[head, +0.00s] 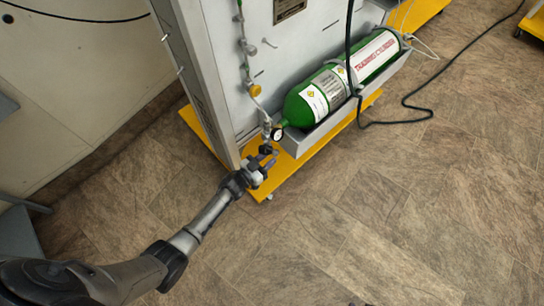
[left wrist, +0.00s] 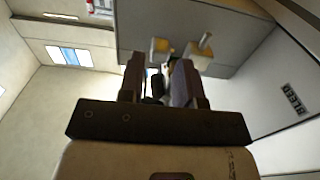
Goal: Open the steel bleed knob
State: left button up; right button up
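My left gripper (head: 268,155) is at the lower end of the pipe line on the grey panel, near its bottom edge. Its fingers are apart in the head view. In the left wrist view the gripper (left wrist: 160,85) has a gap between its two fingers, with a small dark part (left wrist: 157,85) showing in it. I cannot tell whether this part is touched. The steel bleed knob cannot be made out clearly; the fingers cover that area. A label reading BLEED (left wrist: 292,101) shows on the panel in the left wrist view. My right gripper is not in view.
A green cylinder (head: 297,107) lies in a grey tray beside the panel (head: 225,75), with a gauge (head: 277,134) at its near end. The yellow base (head: 287,172) juts out below. Open floor lies in front.

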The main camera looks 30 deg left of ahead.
pick_arm(q)
jog(key=shift+b+x, duration=0.35)
jog(key=shift+x, duration=0.8)
jog(key=shift+c, duration=0.3)
grip_shut()
jog(key=shift+f+t+h+b, duration=0.2)
jog(key=shift+t+h+b, duration=0.2)
jog(key=shift+t+b, duration=1.1)
jog(key=shift+f+t+h+b, duration=0.15)
jog(key=shift+t+h+b, duration=0.4)
jog(key=shift+b, duration=1.9)
jog(key=shift+f+t+h+b, duration=0.25)
jog(key=shift+t+b, duration=0.9)
jog(key=shift+b, duration=0.8)
jog(key=shift+r, duration=0.1)
